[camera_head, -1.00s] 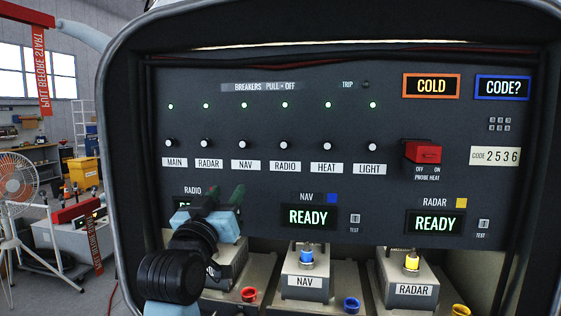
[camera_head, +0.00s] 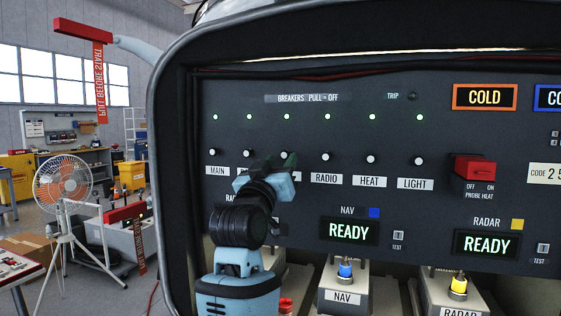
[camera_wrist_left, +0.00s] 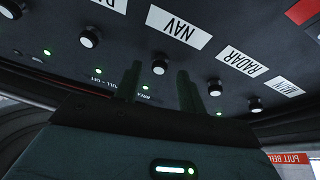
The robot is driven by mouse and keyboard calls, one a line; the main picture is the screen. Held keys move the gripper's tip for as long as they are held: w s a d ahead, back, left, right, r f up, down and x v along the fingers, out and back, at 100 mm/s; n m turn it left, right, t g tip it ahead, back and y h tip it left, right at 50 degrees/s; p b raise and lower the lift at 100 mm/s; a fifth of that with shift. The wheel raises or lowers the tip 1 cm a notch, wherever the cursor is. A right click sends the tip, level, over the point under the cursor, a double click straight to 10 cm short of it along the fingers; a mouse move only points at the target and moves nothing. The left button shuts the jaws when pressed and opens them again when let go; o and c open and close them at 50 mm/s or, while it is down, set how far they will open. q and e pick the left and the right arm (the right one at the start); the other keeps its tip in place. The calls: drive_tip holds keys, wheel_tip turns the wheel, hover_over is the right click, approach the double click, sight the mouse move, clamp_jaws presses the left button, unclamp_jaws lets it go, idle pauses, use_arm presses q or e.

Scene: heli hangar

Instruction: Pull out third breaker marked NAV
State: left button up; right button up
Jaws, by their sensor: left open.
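My left gripper (camera_head: 276,164) is open in front of the breaker row in the head view. In the left wrist view the labels appear upside down. The NAV breaker (camera_wrist_left: 159,65), a small pale knob, shows between the two dark fingertips (camera_wrist_left: 160,86) below its NAV label (camera_wrist_left: 178,28). The fingers look apart from the knob; the exact depth gap is hard to tell. Above the gripper, the green light (camera_head: 287,116) over the NAV position is lit. My right gripper is not in view.
The RADAR breaker (camera_head: 249,154) and RADIO breaker (camera_head: 326,156) sit close on either side of my gripper. A red probe heat switch cover (camera_head: 474,168) is farther right. Below are READY displays and the NAV unit (camera_head: 343,290). The panel's dark frame (camera_head: 176,170) rises at left.

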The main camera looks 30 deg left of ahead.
use_arm(q)
drive_tip(key=shift+w+a+r, duration=0.1)
drive_tip(key=shift+w+r, duration=0.1)
drive_tip(key=shift+w, duration=0.4)
drive_tip(key=shift+c, duration=0.4)
clamp_jaws()
